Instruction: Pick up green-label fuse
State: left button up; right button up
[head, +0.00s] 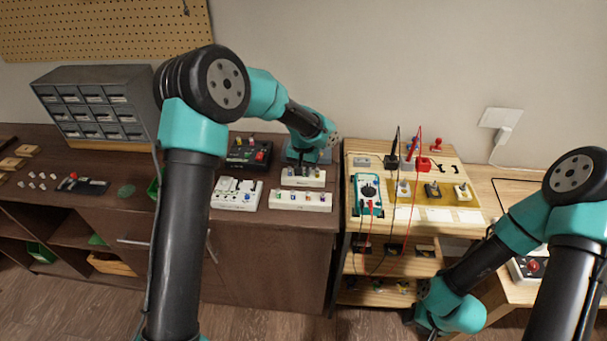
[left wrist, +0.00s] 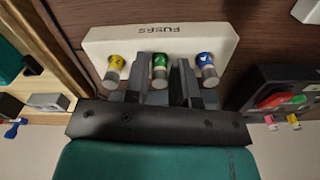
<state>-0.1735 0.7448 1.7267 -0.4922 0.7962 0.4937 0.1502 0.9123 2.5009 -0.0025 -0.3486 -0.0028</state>
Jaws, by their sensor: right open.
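The green-label fuse (left wrist: 159,68) stands upright in the middle of a white block marked FUSES (left wrist: 150,40), between a yellow-label fuse (left wrist: 117,68) and a blue-label fuse (left wrist: 206,68). My left gripper (left wrist: 159,84) is open, with one finger on each side of the green-label fuse and narrow gaps visible. In the head view the left gripper (head: 303,156) is just behind the fuse block (head: 303,179); its fingers are hard to make out there. My right gripper (head: 428,318) is open and empty, low at the right, in front of the wooden shelf.
A white block with small coloured parts (head: 300,202) sits in front of the fuse block. A white panel (head: 236,194) and a black box with a red part (head: 248,153) are to its left. A wooden bench (head: 450,222) with a teal multimeter (head: 368,190) stands to the right.

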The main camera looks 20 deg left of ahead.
pick_arm(q)
grip_shut()
jog(key=shift+r, duration=0.15)
notch_tip(320, 180, up, 10)
jog(key=shift+f, duration=0.15)
dwell(0.4)
jog(key=shift+a, duration=0.1)
